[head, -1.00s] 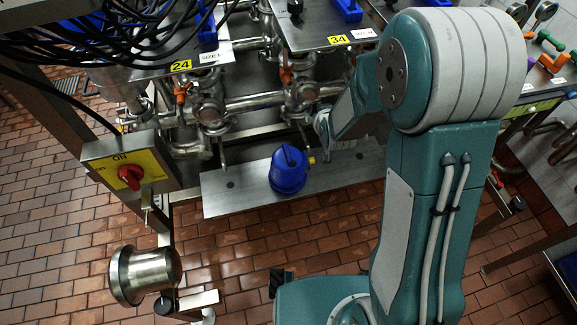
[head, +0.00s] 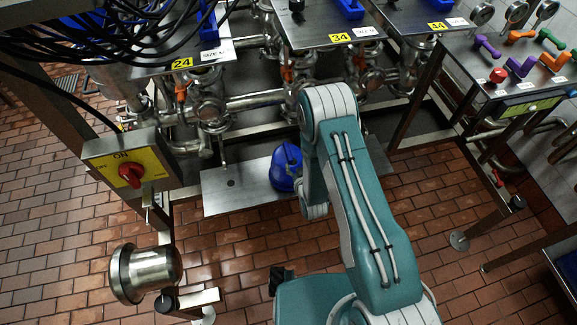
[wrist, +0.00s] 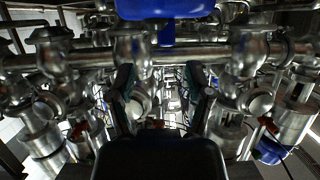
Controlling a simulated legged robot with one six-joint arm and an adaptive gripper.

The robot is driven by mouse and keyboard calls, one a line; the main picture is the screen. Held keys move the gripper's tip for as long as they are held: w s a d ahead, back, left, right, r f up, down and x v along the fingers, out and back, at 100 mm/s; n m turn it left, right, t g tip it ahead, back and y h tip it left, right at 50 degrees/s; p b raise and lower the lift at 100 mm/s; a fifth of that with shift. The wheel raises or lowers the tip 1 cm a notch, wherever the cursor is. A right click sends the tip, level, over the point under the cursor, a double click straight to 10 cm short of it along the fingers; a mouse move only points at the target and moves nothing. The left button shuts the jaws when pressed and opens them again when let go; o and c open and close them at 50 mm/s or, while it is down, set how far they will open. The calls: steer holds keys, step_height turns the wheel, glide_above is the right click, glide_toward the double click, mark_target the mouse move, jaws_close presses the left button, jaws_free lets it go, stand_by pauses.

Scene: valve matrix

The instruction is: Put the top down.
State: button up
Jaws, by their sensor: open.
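A blue rounded container with a handle-like shape on top (head: 285,166) stands on the grey metal plate (head: 232,190) in the head view. My arm covers its right side. A blue object (wrist: 270,150) also shows at the lower right of the wrist view, but I cannot tell whether it is the same one. My gripper (wrist: 161,92) shows in the wrist view with its dark fingers apart and only distant pipework between them. In the head view my gripper is hidden behind my arm. I cannot make out a separate loose top.
Steel pipes and valves (head: 213,108) fill the space behind the plate. Panels marked 24, 34 and 44 (head: 437,26) lie above them. A switch box (head: 130,172) stands left. A rack of coloured handles (head: 520,65) is right. A blue part (wrist: 165,10) hangs at the wrist view's top.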

mark_target(289, 155)
steer(key=x, duration=0.3)
steer(key=shift+w+f, duration=0.1)
steer(key=shift+w, duration=0.1)
steer(key=shift+a+x, duration=0.2)
steer(key=shift+x, duration=1.15)
steer(key=shift+a+x, duration=0.2)
steer(key=shift+x, duration=1.15)
steer(key=shift+s, duration=0.1)
jaws_close()
